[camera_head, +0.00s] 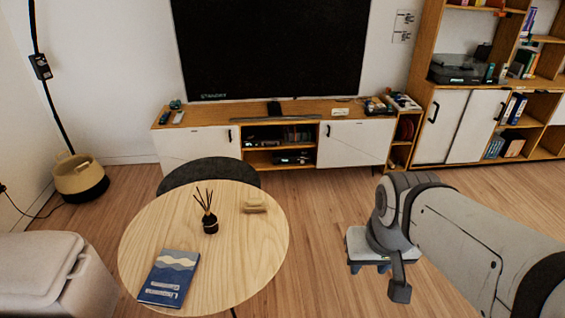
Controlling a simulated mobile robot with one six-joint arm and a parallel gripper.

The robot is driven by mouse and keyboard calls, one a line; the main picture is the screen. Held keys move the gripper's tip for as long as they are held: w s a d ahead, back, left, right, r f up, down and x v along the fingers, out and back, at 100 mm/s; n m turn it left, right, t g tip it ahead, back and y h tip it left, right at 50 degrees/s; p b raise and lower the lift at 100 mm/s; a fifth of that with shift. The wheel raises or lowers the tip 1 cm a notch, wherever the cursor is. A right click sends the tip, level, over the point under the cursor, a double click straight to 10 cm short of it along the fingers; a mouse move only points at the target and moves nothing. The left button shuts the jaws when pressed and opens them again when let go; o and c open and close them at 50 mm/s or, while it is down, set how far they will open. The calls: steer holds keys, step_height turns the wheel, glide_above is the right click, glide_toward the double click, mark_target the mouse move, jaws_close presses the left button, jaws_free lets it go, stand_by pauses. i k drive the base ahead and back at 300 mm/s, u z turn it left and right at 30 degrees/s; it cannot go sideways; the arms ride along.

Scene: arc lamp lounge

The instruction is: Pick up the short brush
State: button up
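A small, pale wooden object (255,203) lies at the right-hand side of the round wooden table (222,270). It may be the short brush, but its bristles cannot be made out at this size. My gripper (369,268) hangs over the floor to the right of the table, pointing down and well apart from everything on it. Two dark finger parts show below its pale body with a gap between them, so it looks open, and nothing shows in it.
A reed diffuser (209,222) with thin upright sticks stands left of the wooden object. A blue book (168,278) lies at the table's front left. A dark chair (207,172) is tucked behind the table. The floor between table and cabinet (357,143) is clear on the right.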

mark_target(253, 205)
steer(key=z, duration=1.15)
steer(key=i, duration=2.35)
steer(key=u, duration=3.1)
steer(key=i, duration=1.05)
steer(key=u, duration=0.05)
